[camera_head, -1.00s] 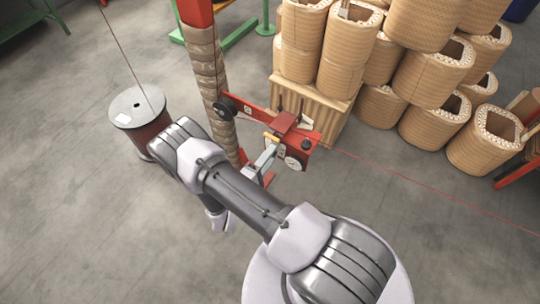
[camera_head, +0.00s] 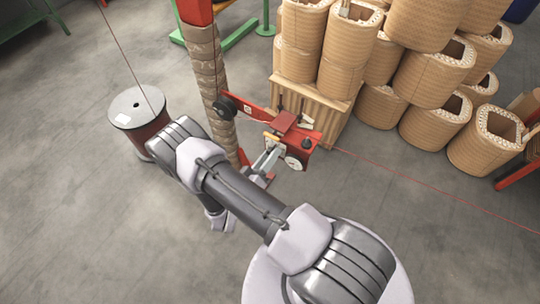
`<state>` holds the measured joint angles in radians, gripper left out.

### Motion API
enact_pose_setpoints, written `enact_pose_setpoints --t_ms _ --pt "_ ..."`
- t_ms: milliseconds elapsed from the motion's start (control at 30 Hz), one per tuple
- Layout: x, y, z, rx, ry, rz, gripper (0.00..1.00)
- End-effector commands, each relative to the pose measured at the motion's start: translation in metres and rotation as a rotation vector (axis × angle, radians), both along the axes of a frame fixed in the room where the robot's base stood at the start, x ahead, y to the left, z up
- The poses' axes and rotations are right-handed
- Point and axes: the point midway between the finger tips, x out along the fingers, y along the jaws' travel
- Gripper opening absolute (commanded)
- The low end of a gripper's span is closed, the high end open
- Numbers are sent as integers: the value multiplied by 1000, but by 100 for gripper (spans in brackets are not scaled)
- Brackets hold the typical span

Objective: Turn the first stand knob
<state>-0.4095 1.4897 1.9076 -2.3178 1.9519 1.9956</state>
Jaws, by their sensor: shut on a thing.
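The red stand head (camera_head: 291,137) sits at the end of a red bar (camera_head: 247,110) that reaches out from a wrapped post. A dark knob (camera_head: 306,144) shows on its right side, and a white round dial (camera_head: 293,163) on its lower front. My gripper (camera_head: 269,146) is at the left side of the red head, touching it or very close. Its jaws are shut on a small part there, probably a knob, which the fingers mostly hide.
A wire spool (camera_head: 138,118) stands on the floor at left. The wrapped post (camera_head: 209,75) rises just behind my arm. Stacked coils (camera_head: 392,55) and a wooden crate (camera_head: 325,112) fill the back right. A thin red wire runs right from the head. The front floor is clear.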

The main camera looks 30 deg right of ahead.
Motion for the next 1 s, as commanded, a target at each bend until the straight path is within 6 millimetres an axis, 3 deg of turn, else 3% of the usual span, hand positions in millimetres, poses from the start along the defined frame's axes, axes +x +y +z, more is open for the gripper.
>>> enact_pose_setpoints --t_ms 433,1000 --pt "0 0 -1 105 -180 1 0" --pt "1 0 -1 121 -208 1 0"
